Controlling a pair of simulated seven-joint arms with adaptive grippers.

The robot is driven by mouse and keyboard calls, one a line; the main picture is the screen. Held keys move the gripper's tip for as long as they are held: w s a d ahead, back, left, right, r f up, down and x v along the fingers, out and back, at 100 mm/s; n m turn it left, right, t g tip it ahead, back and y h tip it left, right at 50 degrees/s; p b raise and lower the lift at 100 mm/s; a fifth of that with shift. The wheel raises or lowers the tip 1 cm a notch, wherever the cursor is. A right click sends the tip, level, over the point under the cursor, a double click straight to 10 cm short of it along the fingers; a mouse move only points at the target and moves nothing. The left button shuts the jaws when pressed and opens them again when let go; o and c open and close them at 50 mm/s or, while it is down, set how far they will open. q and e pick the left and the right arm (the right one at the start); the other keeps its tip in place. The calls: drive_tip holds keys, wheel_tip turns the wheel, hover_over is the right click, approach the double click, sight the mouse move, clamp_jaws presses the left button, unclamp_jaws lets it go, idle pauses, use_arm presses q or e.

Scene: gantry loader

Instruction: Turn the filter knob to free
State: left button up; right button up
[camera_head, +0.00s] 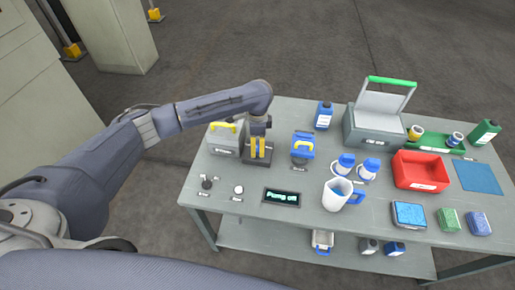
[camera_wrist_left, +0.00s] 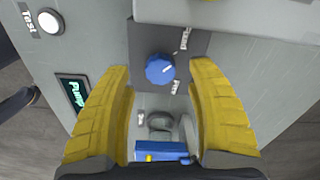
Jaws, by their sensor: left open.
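The round blue knob (camera_wrist_left: 160,68) sits on a dark plate in the left wrist view, with a short white mark on its face. White labels lie at its upper right and lower right; their words are too small to read surely. My left gripper (camera_wrist_left: 160,110) is open, its yellow fingers spread on both sides below the knob, apart from it. In the head view my left gripper (camera_head: 258,156) points down over the rear left of the table, beside a grey box with a yellow handle (camera_head: 225,136). The knob is hidden there. My right gripper is not in view.
A red bin (camera_head: 421,184) and several bottles stand to the right.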

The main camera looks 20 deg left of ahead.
use_arm(q)
drive_tip(key=shift+f, duration=1.35)
drive_tip(key=shift+c, duration=0.5)
clamp_jaws()
